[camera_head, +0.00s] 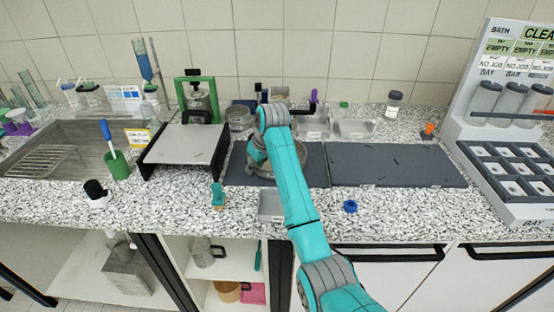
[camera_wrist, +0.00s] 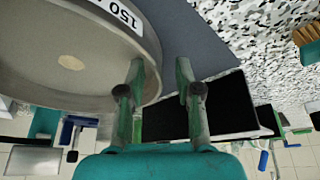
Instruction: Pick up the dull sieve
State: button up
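A round grey metal sieve (camera_wrist: 70,60) with a white "150" label (camera_wrist: 118,12) on its wall fills the upper left of the wrist view. In the head view the sieve (camera_head: 262,171) lies on the left dark mat, partly hidden by my arm. My gripper (camera_wrist: 158,75) is open at its rim. The left finger overlaps the sieve in the picture; the right finger is outside the rim, with a gap. I cannot tell whether either finger touches it. Whether the sieve is dull cannot be read.
A second dark mat (camera_head: 395,165) lies to the right. A grey platform (camera_head: 186,145) and a green-framed device (camera_head: 198,98) stand left. Clear trays (camera_head: 355,129) are behind. A small teal item (camera_head: 218,196) and blue item (camera_head: 350,206) lie near the front edge. A rack (camera_head: 510,160) stands right.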

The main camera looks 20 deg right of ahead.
jog(key=shift+c, duration=0.2)
grip_shut()
